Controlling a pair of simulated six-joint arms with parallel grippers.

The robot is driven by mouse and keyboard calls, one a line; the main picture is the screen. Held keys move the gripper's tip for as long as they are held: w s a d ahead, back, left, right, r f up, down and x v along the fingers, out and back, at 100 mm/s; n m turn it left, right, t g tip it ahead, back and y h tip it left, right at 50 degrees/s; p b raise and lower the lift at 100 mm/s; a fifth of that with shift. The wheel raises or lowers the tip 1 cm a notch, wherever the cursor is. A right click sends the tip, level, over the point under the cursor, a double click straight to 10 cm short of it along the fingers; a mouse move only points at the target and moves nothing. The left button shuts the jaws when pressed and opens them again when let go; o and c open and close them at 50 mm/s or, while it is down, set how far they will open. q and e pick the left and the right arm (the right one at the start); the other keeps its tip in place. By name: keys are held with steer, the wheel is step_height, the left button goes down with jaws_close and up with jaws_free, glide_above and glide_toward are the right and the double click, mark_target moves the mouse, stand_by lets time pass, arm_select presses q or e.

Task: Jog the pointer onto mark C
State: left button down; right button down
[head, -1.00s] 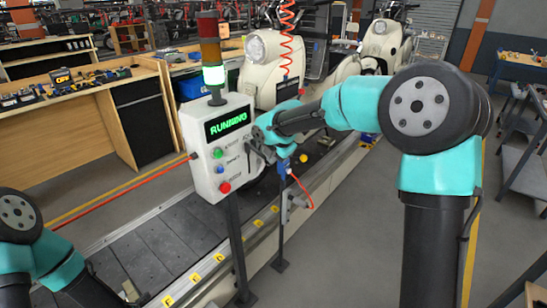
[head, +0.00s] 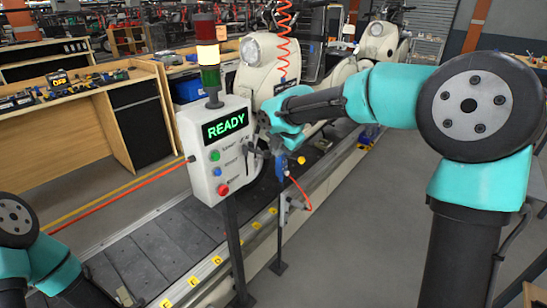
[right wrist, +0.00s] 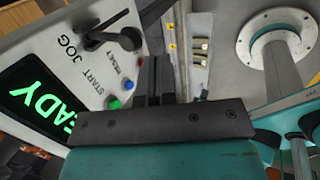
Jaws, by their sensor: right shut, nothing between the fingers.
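The white control box (head: 215,150) reads READY in green. It has a green button (head: 215,156), a blue button (head: 217,171) and a red button (head: 222,189). In the right wrist view the black lever (right wrist: 110,36) stands by the word JOG, with its knob near my fingers. My right gripper (head: 260,150) is at the box's right side, shut and empty; its fingers (right wrist: 152,80) show apart from the lever. Yellow mark plates (head: 217,260) line the conveyor's edge, their letters too small to read surely. I cannot make out the pointer. My left gripper is out of view.
The slat conveyor (head: 130,255) runs from front left to back right. A blue tool (head: 281,166) with a red hose hangs right of the box. A cream scooter (head: 262,85) stands behind. The grey floor at right is open.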

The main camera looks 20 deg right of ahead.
steer(key=s+v, duration=0.1)
steer(key=v, duration=0.6)
steer(key=shift+d, duration=0.4)
steer(key=shift+f, duration=0.25)
steer(key=s+a+f+m+g+y, duration=0.15)
steer(key=f+m, duration=0.35)
steer(key=f, duration=0.9)
steer(key=s+a+f+m+g, duration=0.15)
steer(key=f+m, duration=0.35)
steer(key=f, duration=1)
steer(key=s+f+m, duration=1.6)
steer(key=s+f, duration=0.5)
steer(key=f, duration=0.1)
steer(key=shift+g+y, duration=0.4)
steer(key=shift+y, duration=0.05)
steer(key=shift+d, duration=0.15)
